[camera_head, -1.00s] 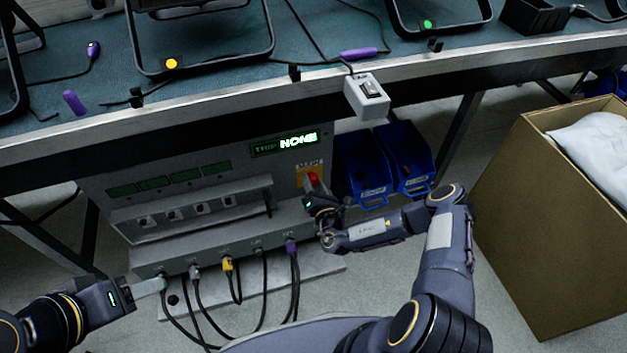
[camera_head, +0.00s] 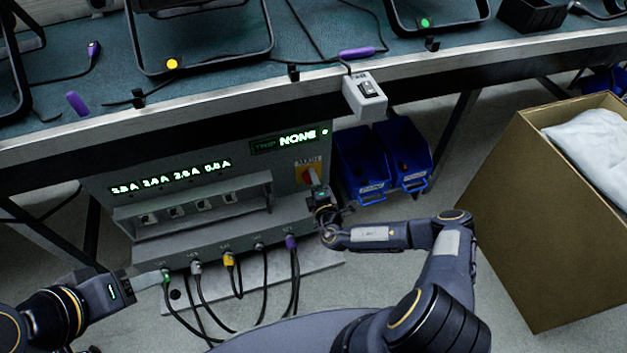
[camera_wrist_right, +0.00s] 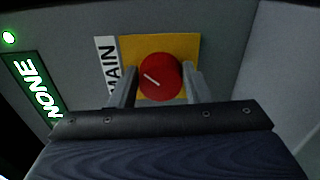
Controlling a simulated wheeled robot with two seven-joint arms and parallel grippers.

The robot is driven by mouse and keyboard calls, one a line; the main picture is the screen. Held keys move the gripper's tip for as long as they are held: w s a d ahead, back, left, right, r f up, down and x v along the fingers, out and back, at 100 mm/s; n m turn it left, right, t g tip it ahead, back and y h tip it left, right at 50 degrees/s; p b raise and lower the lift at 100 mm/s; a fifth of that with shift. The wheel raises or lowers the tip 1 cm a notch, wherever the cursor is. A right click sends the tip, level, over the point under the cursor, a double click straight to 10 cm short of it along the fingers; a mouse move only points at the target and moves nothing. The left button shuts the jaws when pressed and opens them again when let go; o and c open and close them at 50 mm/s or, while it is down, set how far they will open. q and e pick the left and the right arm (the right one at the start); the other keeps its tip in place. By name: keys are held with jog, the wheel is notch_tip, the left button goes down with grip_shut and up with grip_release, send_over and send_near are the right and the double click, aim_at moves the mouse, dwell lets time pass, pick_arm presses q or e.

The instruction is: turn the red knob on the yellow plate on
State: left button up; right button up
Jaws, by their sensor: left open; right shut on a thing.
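The red knob (camera_wrist_right: 160,76) sits on the yellow plate (camera_wrist_right: 188,47) beside the MAIN label, and its white mark lies slanted in the right wrist view. In the head view the yellow plate (camera_head: 300,171) is on the right part of the grey panel, with the knob mostly hidden by my gripper. My right gripper (camera_wrist_right: 157,85) is shut on the red knob, one finger on each side. It also shows in the head view (camera_head: 314,180). My left gripper (camera_head: 146,281) is open at the lower left, near the panel's lower left corner.
The panel's displays are lit: several ampere readings (camera_head: 170,178) and NONE (camera_head: 297,137). Cables (camera_head: 230,262) hang from the lower front. Blue bins (camera_head: 362,165) are right of the panel. A cardboard box (camera_head: 530,220) stands at the right. The table edge (camera_head: 220,100) runs above.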

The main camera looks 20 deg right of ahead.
jog(key=shift+s+f+m, duration=0.1)
jog(key=shift+m, duration=0.3)
jog(key=o, duration=1)
jog(key=shift+c, duration=0.2)
jog(key=s+p, duration=0.2)
jog(key=s, duration=0.5)
jog(key=shift+s+d, duration=0.15)
jog(key=shift+s, duration=0.25)
